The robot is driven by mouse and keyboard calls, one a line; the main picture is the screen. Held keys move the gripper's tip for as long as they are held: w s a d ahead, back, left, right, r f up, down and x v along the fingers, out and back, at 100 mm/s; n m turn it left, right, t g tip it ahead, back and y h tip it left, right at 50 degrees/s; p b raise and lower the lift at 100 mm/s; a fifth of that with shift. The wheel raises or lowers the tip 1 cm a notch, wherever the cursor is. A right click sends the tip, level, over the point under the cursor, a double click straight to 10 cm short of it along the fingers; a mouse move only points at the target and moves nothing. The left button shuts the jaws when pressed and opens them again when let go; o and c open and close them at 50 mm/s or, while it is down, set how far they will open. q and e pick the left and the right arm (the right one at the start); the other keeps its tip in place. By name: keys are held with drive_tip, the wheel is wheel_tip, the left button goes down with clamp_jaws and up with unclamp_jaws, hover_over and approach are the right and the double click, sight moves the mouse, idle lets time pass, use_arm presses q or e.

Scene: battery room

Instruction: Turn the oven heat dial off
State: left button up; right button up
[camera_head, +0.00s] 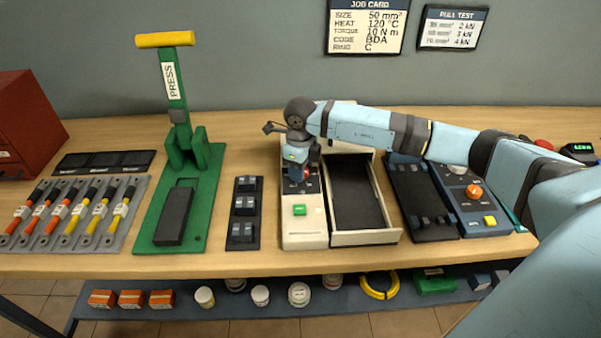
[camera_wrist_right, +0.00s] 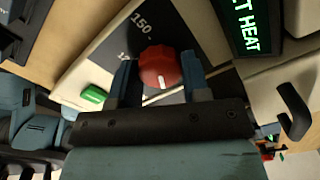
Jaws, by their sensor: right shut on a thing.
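The cream oven (camera_head: 304,232) stands in the middle of the bench, with its tray drawer (camera_head: 366,239) out to the right of its panel. My right gripper (camera_head: 301,166) reaches down over the oven's dark control panel. In the right wrist view, the red heat dial (camera_wrist_right: 158,66) sits between the fingers of the right gripper (camera_wrist_right: 159,80), which is shut on it. The dial's white mark points towards the bottom of that picture. A printed 150 shows beside the dial; another number is partly hidden by a finger. A green display (camera_wrist_right: 246,22) reads "ET HEAT", cut off at the edge. My left gripper is not in view.
A green button (camera_head: 299,210) is on the oven's front panel. A rack of dark blocks (camera_head: 244,212) and a green press (camera_head: 148,221) stand to the left. A dark blue unit with an orange knob (camera_head: 474,191) stands to the right, under my right arm.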

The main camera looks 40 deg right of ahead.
drive_tip(key=n+b, duration=0.2)
drive_tip(key=n, duration=0.1)
drive_tip(key=shift+f+n, duration=0.15)
drive_tip(key=shift+n, duration=0.25)
drive_tip(key=shift+n+b, duration=0.55)
drive_tip(key=shift+n, duration=0.55)
drive_tip(key=shift+n+b, duration=0.45)
drive_tip(key=shift+n, duration=0.55)
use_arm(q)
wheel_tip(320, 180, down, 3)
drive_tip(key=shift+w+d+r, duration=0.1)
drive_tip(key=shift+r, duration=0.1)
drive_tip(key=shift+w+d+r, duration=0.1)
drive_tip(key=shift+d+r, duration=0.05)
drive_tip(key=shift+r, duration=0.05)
use_arm(e)
drive_tip(key=shift+r+n, duration=0.2)
drive_tip(key=shift+n, duration=0.1)
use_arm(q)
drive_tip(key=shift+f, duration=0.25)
use_arm(e)
drive_tip(key=o, duration=0.9)
drive_tip(key=shift+o, duration=0.2)
